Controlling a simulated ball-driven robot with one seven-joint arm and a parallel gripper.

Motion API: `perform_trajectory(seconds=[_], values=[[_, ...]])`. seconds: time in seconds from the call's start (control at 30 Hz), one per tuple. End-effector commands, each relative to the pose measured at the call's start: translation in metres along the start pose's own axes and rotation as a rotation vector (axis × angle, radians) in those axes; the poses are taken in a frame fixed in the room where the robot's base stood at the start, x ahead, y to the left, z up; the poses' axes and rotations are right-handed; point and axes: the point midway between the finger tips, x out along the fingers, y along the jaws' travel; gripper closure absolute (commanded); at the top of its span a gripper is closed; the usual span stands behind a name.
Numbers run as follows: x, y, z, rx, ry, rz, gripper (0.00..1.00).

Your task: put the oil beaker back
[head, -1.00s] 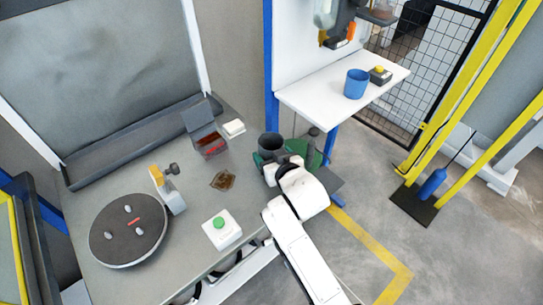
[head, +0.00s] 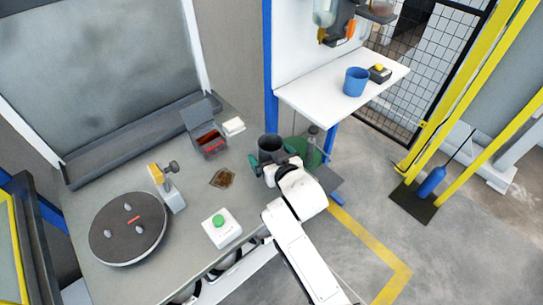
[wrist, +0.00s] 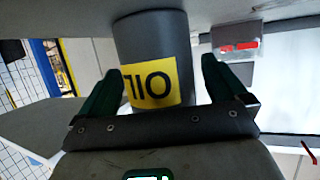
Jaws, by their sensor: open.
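The oil beaker (head: 269,142) is a dark grey open-topped cylinder at the right edge of the grey workbench. In the wrist view the beaker (wrist: 150,38) shows a yellow label reading OIL, upside down in the picture. My gripper (head: 275,163) is at the beaker, with its dark green fingers open. In the wrist view my gripper (wrist: 161,75) has one finger on each side of the beaker, with a visible gap at each. The beaker's base is hidden in the head view by my gripper and arm.
A green rounded object (head: 311,153) and a clear bottle are just right of the beaker. A brown patch (head: 222,178), a green-button box (head: 221,228), an open red-lined box (head: 208,143) and a turntable (head: 128,245) are on the bench. A white shelf (head: 310,98) holds a blue cup (head: 356,82).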

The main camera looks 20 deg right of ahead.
Motion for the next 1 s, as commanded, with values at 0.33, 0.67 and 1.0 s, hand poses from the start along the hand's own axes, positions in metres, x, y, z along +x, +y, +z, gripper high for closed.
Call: perform_trajectory(seconds=[0.33, 0.67, 1.0], values=[[-0.028, 0.000, -0.001, -0.001, 0.000, -0.001, 0.01], [-0.091, 0.000, -0.001, -0.001, -0.001, -0.001, 0.01], [-0.121, 0.000, -0.003, 0.000, 0.000, 0.000, 0.01]])
